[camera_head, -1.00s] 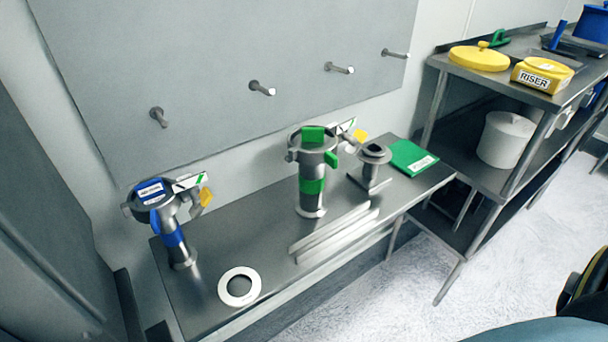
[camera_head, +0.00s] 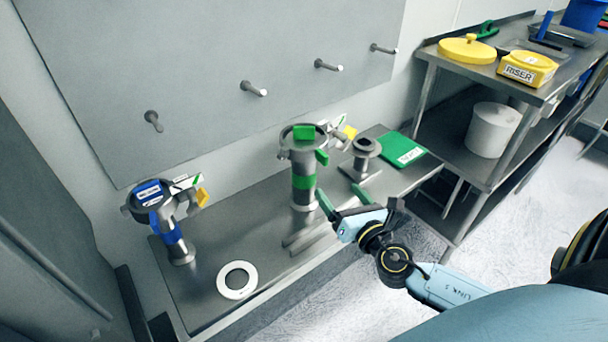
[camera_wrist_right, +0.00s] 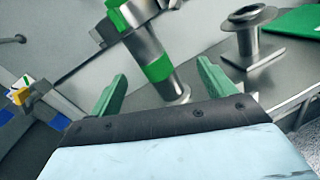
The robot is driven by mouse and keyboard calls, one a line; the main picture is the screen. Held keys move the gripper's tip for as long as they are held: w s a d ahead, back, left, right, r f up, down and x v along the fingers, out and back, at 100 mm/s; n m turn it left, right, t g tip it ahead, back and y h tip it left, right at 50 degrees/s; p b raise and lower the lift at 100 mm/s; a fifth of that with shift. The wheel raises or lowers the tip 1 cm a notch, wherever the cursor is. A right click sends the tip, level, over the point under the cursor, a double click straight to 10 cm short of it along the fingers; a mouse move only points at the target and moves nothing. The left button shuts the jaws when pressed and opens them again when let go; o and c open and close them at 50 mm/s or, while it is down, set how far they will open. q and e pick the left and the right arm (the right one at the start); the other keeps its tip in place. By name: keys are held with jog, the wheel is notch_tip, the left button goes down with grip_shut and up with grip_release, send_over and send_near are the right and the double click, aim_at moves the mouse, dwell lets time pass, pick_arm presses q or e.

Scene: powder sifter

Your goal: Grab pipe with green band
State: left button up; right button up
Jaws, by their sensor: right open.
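The steel pipe with the green band (camera_head: 304,182) stands upright on the metal bench, with a flanged top and green tags. My right gripper (camera_head: 341,197) is open, just right of and in front of the pipe's lower part. In the right wrist view the green-banded pipe (camera_wrist_right: 158,68) shows between and beyond the two green fingers (camera_wrist_right: 160,88), tilted in the picture. The fingers do not appear to touch it. My left gripper is not in view.
A blue-banded pipe (camera_head: 172,236) stands at the bench's left, near a white ring (camera_head: 237,280). A small flanged steel piece (camera_head: 364,158) and green folder (camera_head: 402,148) lie right of the green-banded pipe.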

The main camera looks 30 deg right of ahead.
aim_at(313, 171)
jog(key=w+n, duration=0.1)
jog(key=w, duration=0.2)
jog(key=w+n+y, duration=0.1)
jog(key=w, duration=0.2)
jog(key=w+n+p, duration=0.1)
jog(key=w+n, duration=0.1)
jog(key=shift+w+a+f+y, duration=0.25)
jog(key=shift+w+a+y, duration=0.05)
jog(key=shift+w+y, duration=0.1)
jog(key=shift+w+a+f, duration=0.1)
jog(key=shift+w+a, duration=0.1)
jog(key=shift+w, duration=1.15)
jog(key=shift+w+a+f, duration=0.1)
jog(key=shift+w+a, duration=0.05)
jog(key=shift+w, duration=1.2)
jog(key=shift+r, duration=0.1)
jog(key=c, duration=1.6)
jog(key=shift+r, duration=0.15)
jog(key=shift+c, duration=0.2)
jog(key=shift+r, duration=0.15)
